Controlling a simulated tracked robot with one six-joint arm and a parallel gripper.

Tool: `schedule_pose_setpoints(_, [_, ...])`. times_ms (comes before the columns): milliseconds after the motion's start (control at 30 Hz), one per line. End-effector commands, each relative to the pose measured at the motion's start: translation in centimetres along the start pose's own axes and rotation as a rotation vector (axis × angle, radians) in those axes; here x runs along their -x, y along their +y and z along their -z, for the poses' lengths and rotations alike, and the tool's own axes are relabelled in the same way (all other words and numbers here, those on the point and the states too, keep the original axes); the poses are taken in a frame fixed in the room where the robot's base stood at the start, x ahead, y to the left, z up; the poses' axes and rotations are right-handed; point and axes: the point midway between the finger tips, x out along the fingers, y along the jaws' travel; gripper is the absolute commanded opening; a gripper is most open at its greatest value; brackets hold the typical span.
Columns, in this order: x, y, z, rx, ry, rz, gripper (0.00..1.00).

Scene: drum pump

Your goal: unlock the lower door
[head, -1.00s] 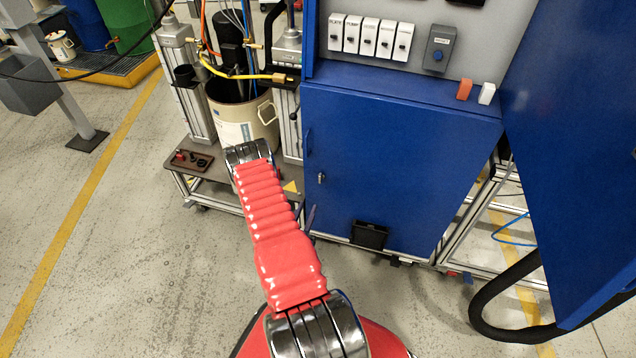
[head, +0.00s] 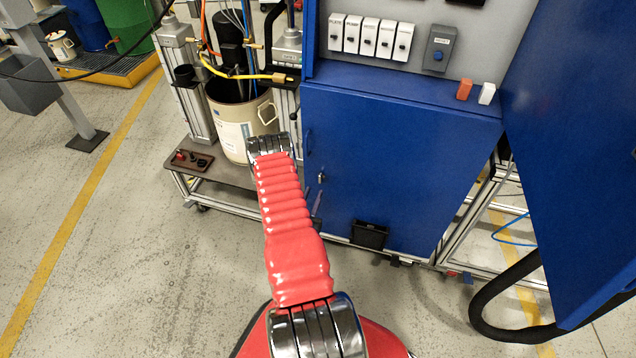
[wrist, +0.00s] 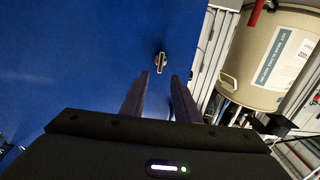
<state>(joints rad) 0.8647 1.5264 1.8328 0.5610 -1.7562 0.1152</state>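The lower door (head: 400,180) is a blue panel on the front of the cabinet, and it looks closed. A small metallic key or lock handle (head: 321,178) sits near its left edge. In the wrist view this lock handle (wrist: 160,62) stands out from the blue door (wrist: 70,60), just beyond my fingertips and roughly between them in the picture. My gripper (wrist: 163,80) is open and empty, with its two dark fingers apart. In the head view my red arm hides most of the gripper; a dark finger shows close to the door below the lock.
A beige drum (head: 240,120) stands on the pump cart left of the cabinet; it also shows in the wrist view (wrist: 265,60). The upper blue door (head: 575,130) hangs open at the right. A black box (head: 370,235) is low on the lower door.

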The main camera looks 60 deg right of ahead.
Motion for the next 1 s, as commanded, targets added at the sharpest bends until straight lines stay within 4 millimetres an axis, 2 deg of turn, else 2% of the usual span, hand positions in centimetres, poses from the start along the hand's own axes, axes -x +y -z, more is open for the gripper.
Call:
schedule_pose_setpoints(200, [-3.5, 0.1, 0.1, -0.002, 0.002, -0.002, 0.28])
schedule_pose_setpoints(433, [-6.3, 0.0, 0.0, -0.001, 0.001, -0.001, 0.28])
schedule_pose_setpoints(833, [-7.0, 0.0, 0.0, 0.0, -0.001, 0.0, 0.28])
schedule_pose_setpoints(1000, [-7.0, 0.0, 0.0, 0.0, -0.001, 0.0, 0.17])
